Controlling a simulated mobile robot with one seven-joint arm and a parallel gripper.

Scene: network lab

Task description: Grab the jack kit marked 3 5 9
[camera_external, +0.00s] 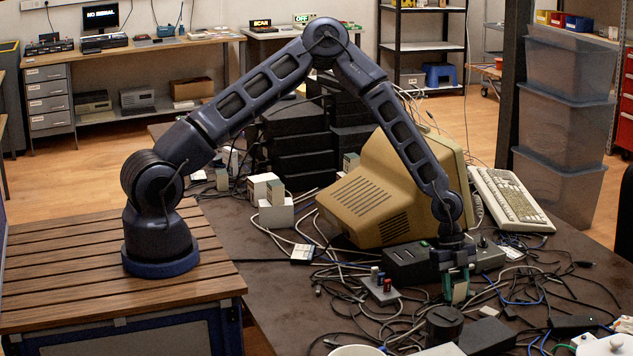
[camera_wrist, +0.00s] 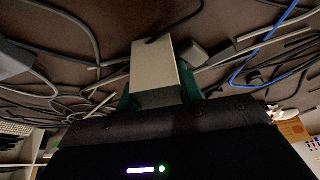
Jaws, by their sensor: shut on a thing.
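My gripper (camera_external: 455,284) points down over the cable-strewn part of the dark table, in front of the beige monitor. Its green fingers are shut on a small pale box (camera_wrist: 155,68). In the wrist view the box has a beige face and a darker grey end near the palm. In the external view only a pale sliver of it shows between the fingers. No marking such as 3 5 9 can be read on it. Similar small pale boxes with grey-green faces stand farther back, one by the white blocks (camera_external: 275,191) and one beside the monitor (camera_external: 350,161); their markings are unreadable.
Tangled cables (camera_external: 350,310) surround the gripper. A beige monitor (camera_external: 385,195) lies behind it, with a keyboard (camera_external: 512,198) to the right. A small grey base with coloured plugs (camera_external: 381,290) is to the left. A black cylinder (camera_external: 444,322) stands just in front.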

